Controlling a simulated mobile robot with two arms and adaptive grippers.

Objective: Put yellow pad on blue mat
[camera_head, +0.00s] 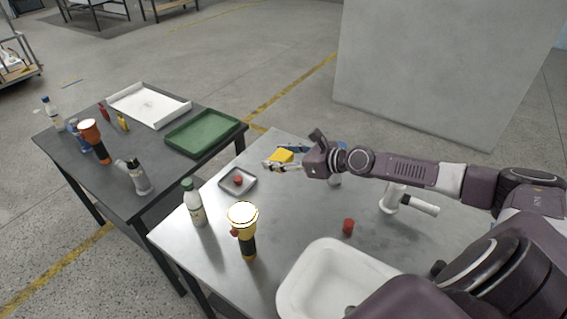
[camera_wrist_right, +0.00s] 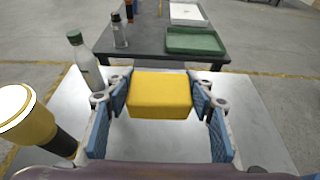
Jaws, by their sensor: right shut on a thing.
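The yellow pad (camera_head: 281,156) is a small block held above the far edge of the near grey table. It also shows in the right wrist view (camera_wrist_right: 160,93), between the fingers. My right gripper (camera_head: 280,162) is shut on the yellow pad, one blue-padded finger at each side. I cannot make out a blue mat in either view; the blue seen beside the pad in the head view looks like my finger pads. My left gripper is not in view.
The near table holds a small grey tray (camera_head: 250,180) with a red item, a green-capped bottle (camera_head: 194,205), a yellow flashlight (camera_head: 246,235), a red cup (camera_head: 348,226) and a white basin (camera_head: 317,250). The other table bears a green tray (camera_head: 168,143) and white tray (camera_head: 118,92).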

